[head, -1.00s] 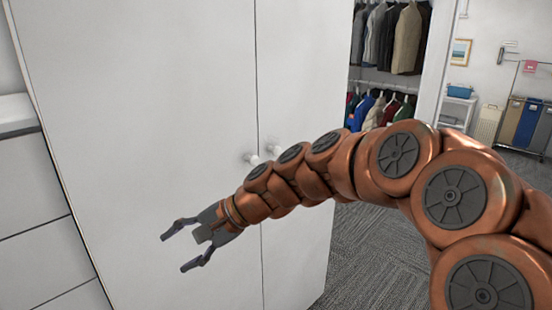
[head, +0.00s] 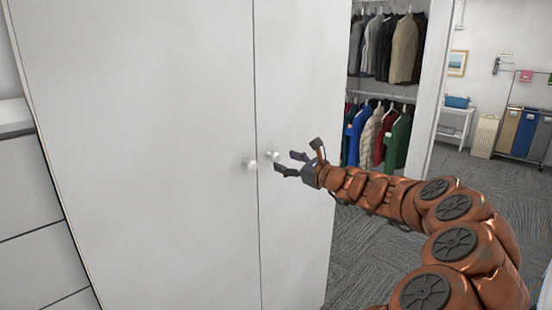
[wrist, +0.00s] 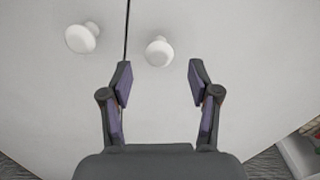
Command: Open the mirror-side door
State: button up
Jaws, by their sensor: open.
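A tall white wardrobe has two closed doors, a wide left door (head: 150,130) and a right door (head: 300,85), with a dark seam between them. Each door has a round white knob by the seam: the left knob (head: 250,164) and the right knob (head: 272,155). My gripper (head: 285,162) is open and empty, just right of the right knob in the head view. In the wrist view my gripper (wrist: 160,82) faces the doors, with the right knob (wrist: 159,51) ahead between the finger lines and the left knob (wrist: 82,37) outside them. No mirror shows.
White drawers (head: 35,210) stand to the left. An open closet with hanging clothes (head: 385,130) is behind on the right. Laundry bins (head: 525,130) and a small white table (head: 455,125) stand farther back. Grey carpet (head: 365,250) is clear right of the wardrobe.

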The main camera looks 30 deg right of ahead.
aim_at(278, 159)
jog(key=shift+p+x, duration=0.3)
jog(key=shift+x, duration=2.2)
grip_shut()
